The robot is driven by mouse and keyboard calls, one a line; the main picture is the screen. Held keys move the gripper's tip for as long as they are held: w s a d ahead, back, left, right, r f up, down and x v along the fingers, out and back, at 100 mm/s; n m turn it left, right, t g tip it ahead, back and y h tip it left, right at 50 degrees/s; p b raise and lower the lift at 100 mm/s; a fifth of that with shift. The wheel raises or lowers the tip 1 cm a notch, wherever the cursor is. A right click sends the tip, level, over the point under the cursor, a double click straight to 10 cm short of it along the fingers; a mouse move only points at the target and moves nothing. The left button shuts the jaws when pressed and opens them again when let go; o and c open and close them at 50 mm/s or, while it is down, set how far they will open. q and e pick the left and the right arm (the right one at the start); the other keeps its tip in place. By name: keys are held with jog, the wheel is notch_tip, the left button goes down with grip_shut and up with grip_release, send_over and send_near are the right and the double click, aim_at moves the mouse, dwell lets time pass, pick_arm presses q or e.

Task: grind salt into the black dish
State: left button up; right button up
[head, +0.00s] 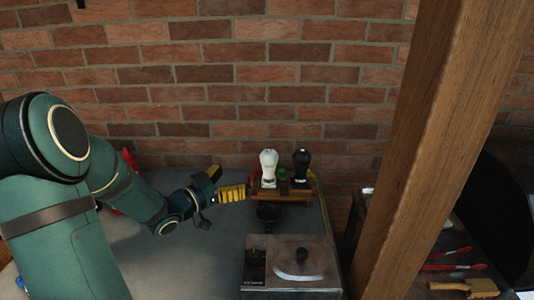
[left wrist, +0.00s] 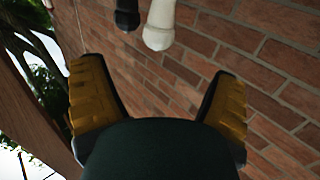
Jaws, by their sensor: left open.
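A white mill (head: 268,168) and a black mill (head: 301,167) stand upright side by side on a small wooden stand (head: 284,197) by the brick wall. My left gripper (head: 228,181) is open and empty, just left of the white mill and apart from it. In the left wrist view, the white mill (left wrist: 159,26) and the black mill (left wrist: 127,14) show at the top, beyond the open fingers of my left gripper (left wrist: 160,78). A small dark thing (head: 268,212) sits in front of the stand; I cannot tell if it is the black dish. My right gripper is out of view.
A grey metal box (head: 290,262) with a dark knob on its lid stands at the table's front. A thick wooden post (head: 430,140) rises on the right. Red-handled tools (head: 450,252) and a brush (head: 466,287) lie beyond it. The grey tabletop (head: 200,262) left of the box is clear.

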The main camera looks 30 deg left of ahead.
aim_at(262, 163)
pick_arm(q)
jog(key=x, duration=1.3)
jog(key=shift+w+d, duration=0.2)
jog(key=shift+w, duration=0.15)
jog(key=c, duration=1.2)
